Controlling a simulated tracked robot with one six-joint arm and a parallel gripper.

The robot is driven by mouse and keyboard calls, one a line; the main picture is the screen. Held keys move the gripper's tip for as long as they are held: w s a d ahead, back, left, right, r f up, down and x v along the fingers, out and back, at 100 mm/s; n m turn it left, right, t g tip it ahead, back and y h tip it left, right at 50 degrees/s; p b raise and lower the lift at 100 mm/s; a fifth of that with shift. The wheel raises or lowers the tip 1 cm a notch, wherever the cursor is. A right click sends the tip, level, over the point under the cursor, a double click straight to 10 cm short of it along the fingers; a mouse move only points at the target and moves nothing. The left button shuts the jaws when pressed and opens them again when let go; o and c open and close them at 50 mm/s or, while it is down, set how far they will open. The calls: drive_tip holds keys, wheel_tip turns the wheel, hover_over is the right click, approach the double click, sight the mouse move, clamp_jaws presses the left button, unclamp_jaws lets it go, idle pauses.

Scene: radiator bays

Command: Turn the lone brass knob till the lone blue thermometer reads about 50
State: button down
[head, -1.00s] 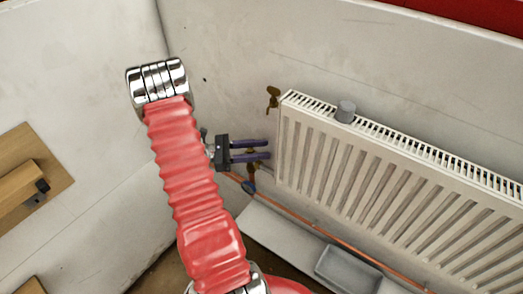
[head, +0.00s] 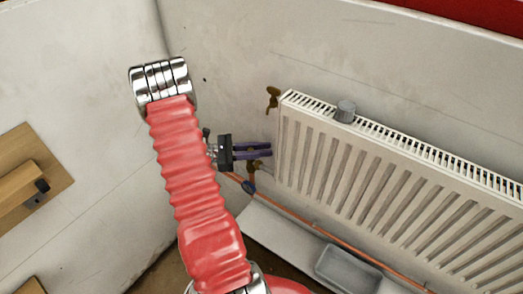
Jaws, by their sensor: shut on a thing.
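My gripper (head: 268,150), with two purple fingers, reaches right from behind my red sleeved arm to the radiator's left end. It is shut on the brass knob, which the fingers largely hide. Brass valve parts (head: 254,169) show just below the fingers. A small blue piece (head: 249,187) sits on the copper pipe below; it may be the blue thermometer, but no dial or reading can be made out.
The white radiator (head: 350,160) fills the right, with a grey cap (head: 345,111) on top. A grey tray (head: 348,268) lies below. A wooden block (head: 18,190) is on the left wall.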

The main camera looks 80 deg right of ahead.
drive_tip(key=shift+w+d+n+t+h, duration=0.15)
drive_tip(key=shift+n+t+h, duration=0.2)
drive_tip(key=shift+h, duration=0.25)
drive_tip(key=c, duration=1.6)
unclamp_jaws()
drive_tip(key=shift+c, duration=0.2)
drive_tip(key=v, duration=1.3)
drive_tip(key=shift+w, duration=0.35)
drive_tip(key=shift+f, duration=0.15)
